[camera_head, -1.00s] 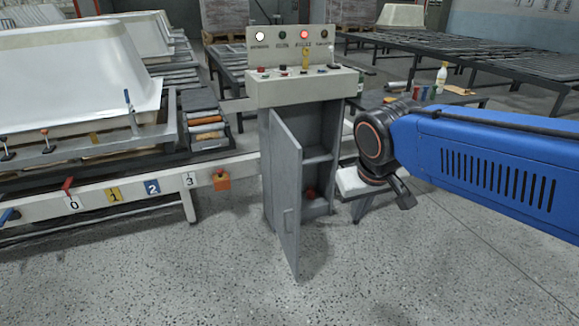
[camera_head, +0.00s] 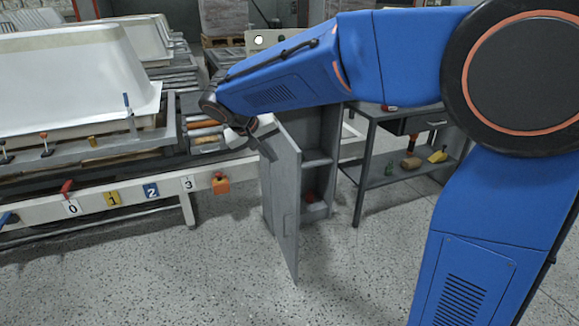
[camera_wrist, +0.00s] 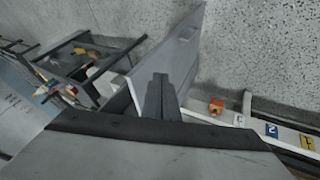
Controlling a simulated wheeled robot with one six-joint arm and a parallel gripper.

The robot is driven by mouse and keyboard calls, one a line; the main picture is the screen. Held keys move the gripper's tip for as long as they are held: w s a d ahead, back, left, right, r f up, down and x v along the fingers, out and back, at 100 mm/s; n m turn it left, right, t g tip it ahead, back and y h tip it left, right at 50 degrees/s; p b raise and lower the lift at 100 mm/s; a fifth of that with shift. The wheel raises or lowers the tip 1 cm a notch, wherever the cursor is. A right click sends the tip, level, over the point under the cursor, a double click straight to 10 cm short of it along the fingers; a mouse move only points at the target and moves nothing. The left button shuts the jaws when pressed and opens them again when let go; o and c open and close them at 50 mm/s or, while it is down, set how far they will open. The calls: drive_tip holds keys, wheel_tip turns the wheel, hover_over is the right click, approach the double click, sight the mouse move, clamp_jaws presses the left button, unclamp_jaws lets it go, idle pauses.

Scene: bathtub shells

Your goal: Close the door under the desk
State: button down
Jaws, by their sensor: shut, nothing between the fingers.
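The grey cabinet (camera_head: 318,135) under the control desk stands open, with a shelf and a small red object inside. Its grey door (camera_head: 284,210) is swung out toward me, hinged on the left, with a handle low on its outer face. My gripper (camera_head: 262,142) is at the upper left of the door, on its outer side. In the wrist view the shut, empty fingers (camera_wrist: 160,82) overlap the door (camera_wrist: 180,50); I cannot tell whether they touch it. My arm hides most of the control desk top.
A white rail with number plates (camera_head: 112,198) and an orange box (camera_head: 221,184) runs to the left of the cabinet. A dark side table (camera_head: 385,178) with small items on its lower shelf stands to the right. The floor in front is clear.

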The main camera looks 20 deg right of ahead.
drive_tip(key=w+a, duration=0.1)
approach(295, 172)
wheel_tip(295, 172, down, 3)
drive_tip(key=w+a, duration=0.1)
drive_tip(key=a, duration=0.1)
drive_tip(key=shift+w+d+f, duration=0.1)
drive_tip(key=shift+d, duration=0.85)
drive_tip(key=shift+w+d+f, duration=0.1)
drive_tip(key=shift+d, duration=0.85)
drive_tip(key=shift+d, duration=0.1)
